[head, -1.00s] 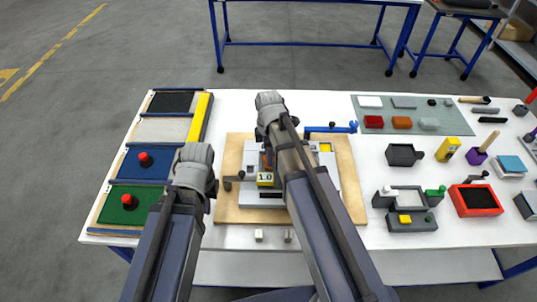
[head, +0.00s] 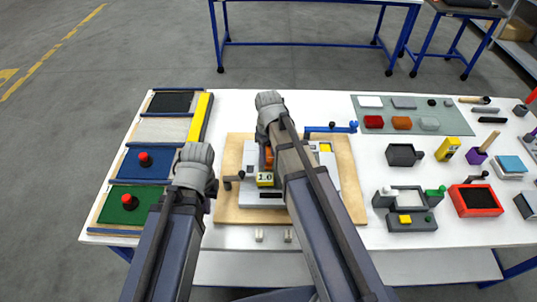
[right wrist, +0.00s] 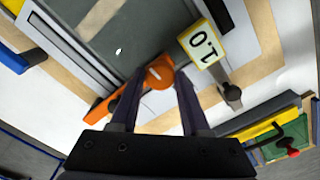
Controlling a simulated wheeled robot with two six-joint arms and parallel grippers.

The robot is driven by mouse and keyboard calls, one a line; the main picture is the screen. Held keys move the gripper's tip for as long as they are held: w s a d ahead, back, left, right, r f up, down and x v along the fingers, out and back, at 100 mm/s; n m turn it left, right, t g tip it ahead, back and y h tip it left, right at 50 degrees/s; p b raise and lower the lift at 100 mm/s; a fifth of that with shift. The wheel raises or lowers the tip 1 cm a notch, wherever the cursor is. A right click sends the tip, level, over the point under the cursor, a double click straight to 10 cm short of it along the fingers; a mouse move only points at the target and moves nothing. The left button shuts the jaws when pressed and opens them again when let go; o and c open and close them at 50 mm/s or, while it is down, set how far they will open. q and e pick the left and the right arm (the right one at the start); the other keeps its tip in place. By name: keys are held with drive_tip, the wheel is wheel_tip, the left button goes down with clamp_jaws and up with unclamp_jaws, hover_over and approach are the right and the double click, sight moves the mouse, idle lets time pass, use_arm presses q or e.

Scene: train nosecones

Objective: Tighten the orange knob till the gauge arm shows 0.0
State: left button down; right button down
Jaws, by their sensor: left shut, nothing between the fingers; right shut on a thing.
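The grey fixture (head: 325,185) stands on a wooden board. Its yellow-framed label reading 1.0 (head: 265,180) also shows in the right wrist view (right wrist: 203,44). A dark arm with a black round end (right wrist: 232,92) sticks out beside the label. The orange knob (right wrist: 160,74) is between the fingertips of my right gripper (right wrist: 156,88), which is shut on it. In the head view my right arm hides most of the knob and the gripper. My left gripper (head: 210,187) is shut and empty, left of the fixture, its fingers mostly hidden.
A blue clamp (head: 332,128) lies at the board's back edge. Trays with red-knobbed blue and green panels (head: 146,174) stand at the left. Several parts and a red tray (head: 475,200) fill the right side.

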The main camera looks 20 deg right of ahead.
drive_tip(key=m, duration=0.4)
drive_tip(key=shift+m, duration=0.3)
drive_tip(key=m, duration=0.5)
drive_tip(key=shift+m, duration=0.3)
drive_tip(key=m, duration=0.5)
drive_tip(key=shift+m, duration=2.3)
drive_tip(key=shift+c, duration=1.8)
unclamp_jaws()
